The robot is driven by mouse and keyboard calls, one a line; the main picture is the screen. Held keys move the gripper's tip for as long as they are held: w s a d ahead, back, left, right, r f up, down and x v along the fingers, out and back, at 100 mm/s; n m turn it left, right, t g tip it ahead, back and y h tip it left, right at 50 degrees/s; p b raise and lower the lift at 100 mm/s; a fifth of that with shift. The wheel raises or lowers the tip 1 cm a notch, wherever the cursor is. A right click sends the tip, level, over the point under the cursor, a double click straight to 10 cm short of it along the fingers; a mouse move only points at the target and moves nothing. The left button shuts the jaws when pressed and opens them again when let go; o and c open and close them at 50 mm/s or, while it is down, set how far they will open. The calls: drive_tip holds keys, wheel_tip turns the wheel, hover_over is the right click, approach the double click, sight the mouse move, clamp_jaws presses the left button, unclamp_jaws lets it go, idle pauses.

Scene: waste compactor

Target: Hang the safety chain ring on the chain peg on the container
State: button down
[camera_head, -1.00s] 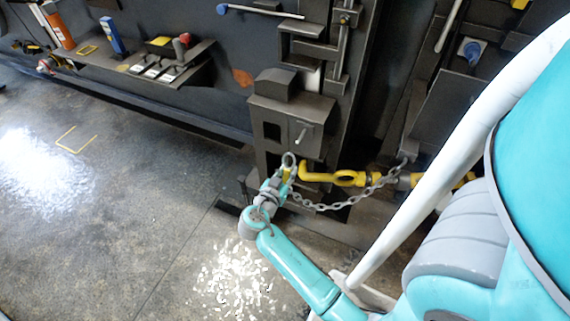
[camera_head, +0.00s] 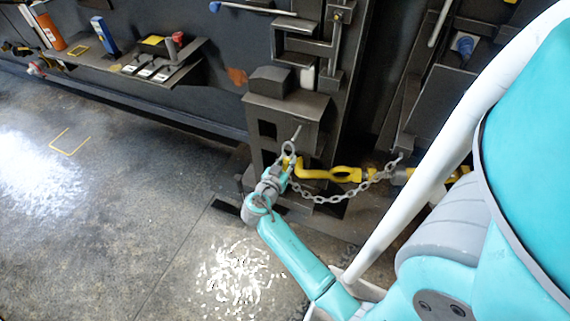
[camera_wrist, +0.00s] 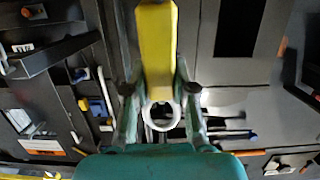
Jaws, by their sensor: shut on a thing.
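The grey safety chain ring (camera_head: 288,148) stands up from my gripper (camera_head: 284,166) in the head view. A yellow piece shows beside the fingers below it. The thin chain peg (camera_head: 297,132) sticks out of the dark container front (camera_head: 312,110). The ring overlaps the peg's lower end in the picture; I cannot tell whether it is around it. The chain (camera_head: 332,198) hangs in a sag from the gripper to the right. In the wrist view, the pale ring (camera_wrist: 146,115) and a yellow bar (camera_wrist: 156,50) lie between the fingers of my gripper (camera_wrist: 161,95), shut on the ring piece.
A yellow hooked bar (camera_head: 325,174) lies across just right of the gripper. A dark bracket (camera_head: 402,143) stands at the chain's right end. A shelf with levers (camera_head: 160,58) juts out at upper left. The concrete floor (camera_head: 120,210) at left is clear.

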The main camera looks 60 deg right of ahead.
drive_tip(key=x, duration=0.6)
idle(0.8)
drive_tip(key=shift+d+f, duration=0.15)
idle(0.5)
drive_tip(key=c, duration=0.9)
unclamp_jaws()
drive_tip(key=shift+o, duration=0.2)
drive_tip(key=v, duration=1.2)
